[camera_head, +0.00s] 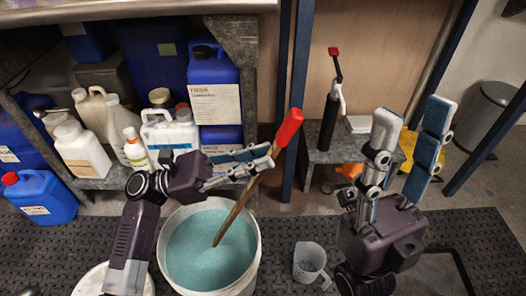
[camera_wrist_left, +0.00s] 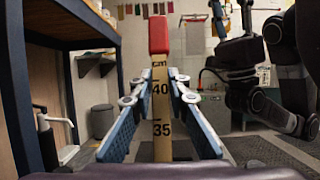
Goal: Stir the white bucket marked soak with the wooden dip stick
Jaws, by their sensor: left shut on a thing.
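The wooden dip stick (camera_head: 235,211) has a red top end and leans to the right. Its lower end is in the teal liquid of the white bucket (camera_head: 256,268). No soak marking shows on the bucket. My left gripper (camera_head: 262,157) is shut on the stick below the red end, above the bucket's right side. In the left wrist view the stick (camera_wrist_left: 161,120) stands between the blue finger pads, with the marks 40 and 35 visible. My right gripper (camera_head: 411,122) is open and empty, pointing up at the right.
A clear measuring jug (camera_head: 311,264) stands on the black mat right of the bucket. A white round lid or bucket (camera_head: 92,282) is at the lower left. Bottles and a blue drum (camera_head: 213,80) crowd the shelf behind. A low grey stand (camera_head: 338,150) holds a black pump bottle (camera_head: 328,122).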

